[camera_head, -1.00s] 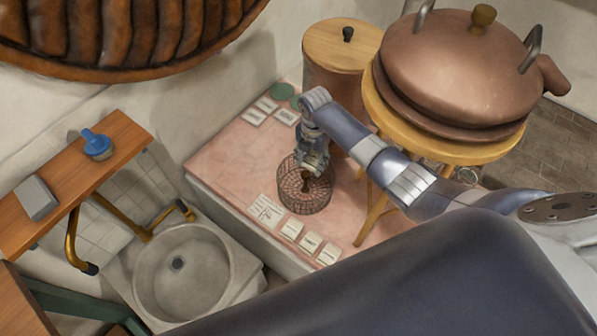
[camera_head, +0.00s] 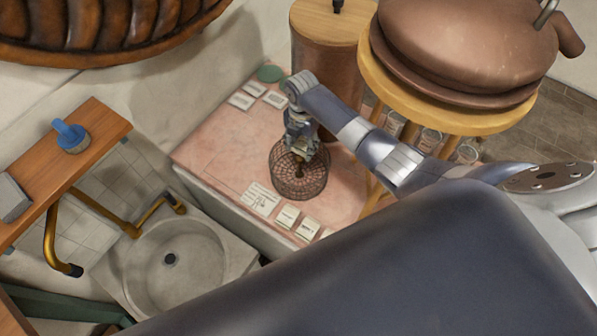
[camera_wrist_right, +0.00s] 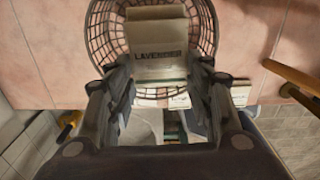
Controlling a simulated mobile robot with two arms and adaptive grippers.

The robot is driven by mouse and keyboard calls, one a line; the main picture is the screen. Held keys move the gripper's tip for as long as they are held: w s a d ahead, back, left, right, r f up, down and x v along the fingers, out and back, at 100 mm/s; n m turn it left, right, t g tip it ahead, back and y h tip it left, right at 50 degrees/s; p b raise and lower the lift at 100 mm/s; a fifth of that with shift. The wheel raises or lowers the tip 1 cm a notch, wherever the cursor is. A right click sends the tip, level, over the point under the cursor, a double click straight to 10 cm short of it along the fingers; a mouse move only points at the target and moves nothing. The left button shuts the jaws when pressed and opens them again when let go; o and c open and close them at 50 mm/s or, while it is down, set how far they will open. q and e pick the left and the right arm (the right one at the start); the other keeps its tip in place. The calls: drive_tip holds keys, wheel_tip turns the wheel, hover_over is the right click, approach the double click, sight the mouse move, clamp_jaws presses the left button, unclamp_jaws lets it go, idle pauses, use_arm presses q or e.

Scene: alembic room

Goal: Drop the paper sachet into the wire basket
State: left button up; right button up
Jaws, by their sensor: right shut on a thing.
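The wire basket (camera_head: 312,187) is a dark round mesh basket on the pink counter. My right gripper (camera_head: 299,152) points down over it in the head view. In the right wrist view this gripper (camera_wrist_right: 161,82) is shut on the paper sachet (camera_wrist_right: 158,40), a pale beige packet with the word LAVENDER on it. The sachet lies across the basket's opening in that view, with the basket mesh (camera_wrist_right: 207,35) around it. How far it reaches below the rim is hard to tell. In the head view the sachet is mostly hidden by the gripper. My left gripper is out of view.
Several white labels (camera_head: 288,216) lie along the pink counter's (camera_head: 215,150) front edge, others at its back. A copper canister (camera_head: 325,65) and a round wooden stand (camera_head: 440,115) with a copper pot are close on the right. A stone sink (camera_head: 190,265) is front left.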

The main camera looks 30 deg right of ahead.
drive_tip(key=shift+f, duration=0.4)
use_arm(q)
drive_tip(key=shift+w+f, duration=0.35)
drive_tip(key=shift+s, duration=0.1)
use_arm(e)
drive_tip(key=o, duration=0.9)
drive_tip(key=shift+c, duration=0.2)
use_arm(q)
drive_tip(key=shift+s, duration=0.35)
